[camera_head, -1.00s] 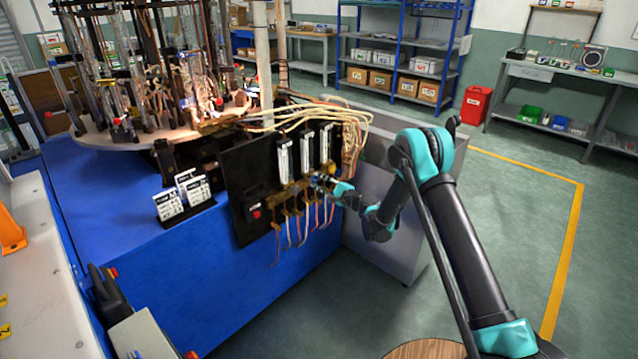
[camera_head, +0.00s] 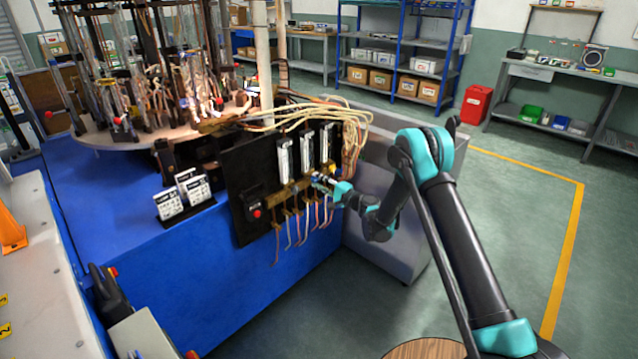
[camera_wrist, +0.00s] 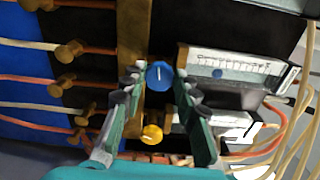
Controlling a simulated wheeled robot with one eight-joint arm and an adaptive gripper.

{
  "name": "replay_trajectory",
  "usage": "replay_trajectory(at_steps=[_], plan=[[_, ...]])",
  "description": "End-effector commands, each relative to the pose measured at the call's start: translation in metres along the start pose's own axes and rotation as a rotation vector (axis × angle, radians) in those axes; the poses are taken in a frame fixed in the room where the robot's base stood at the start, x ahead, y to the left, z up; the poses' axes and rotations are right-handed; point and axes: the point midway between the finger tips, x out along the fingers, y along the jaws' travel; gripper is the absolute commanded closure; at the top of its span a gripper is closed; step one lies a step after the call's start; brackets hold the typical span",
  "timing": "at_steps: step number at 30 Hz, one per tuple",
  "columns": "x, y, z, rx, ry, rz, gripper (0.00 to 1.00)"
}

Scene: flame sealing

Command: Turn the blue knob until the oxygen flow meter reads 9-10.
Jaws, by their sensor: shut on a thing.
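The blue knob (camera_wrist: 160,75) is round, with a white mark on its face, and sits on the brass manifold of the black panel. My gripper (camera_wrist: 159,82) is shut on it, one finger on each side, in the wrist view. In the head view my gripper (camera_head: 318,179) is at the panel front and covers most of the knob. A clear flow meter (camera_wrist: 232,66) with a scale lies to the knob's right in the wrist view. Its blue float (camera_wrist: 217,73) stands in the lower half; the numbers are too small to read.
A yellow knob (camera_wrist: 152,134) sits close beside my fingers. Other flow meters (camera_head: 285,158) stand on the black panel (camera_head: 240,170), with brass fittings and hoses below. A red button (camera_head: 256,213) is at the panel's lower left. Pale hoses (camera_head: 300,110) run above.

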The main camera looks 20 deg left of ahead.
Motion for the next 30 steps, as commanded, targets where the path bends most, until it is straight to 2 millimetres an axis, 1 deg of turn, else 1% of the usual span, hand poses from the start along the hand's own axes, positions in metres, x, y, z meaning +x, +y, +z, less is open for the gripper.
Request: replay_trajectory(at_steps=[6, 7, 11, 19, 22, 26, 30], plan=[[-0.001, 0.001, 0.001, 0.000, -0.002, 0.001, 0.99], [-0.001, 0.001, 0.001, 0.000, -0.002, 0.001, 0.67], [0.000, 0.001, 0.001, 0.000, -0.002, 0.001, 0.50], [0.000, 0.000, 0.000, 0.001, -0.001, 0.000, 0.50], [-0.005, 0.000, 0.000, 0.001, 0.000, 0.000, 0.50], [-0.021, 0.000, -0.001, 0.001, 0.002, 0.000, 0.50], [-0.045, 0.000, -0.001, 0.001, 0.001, 0.000, 0.50]])
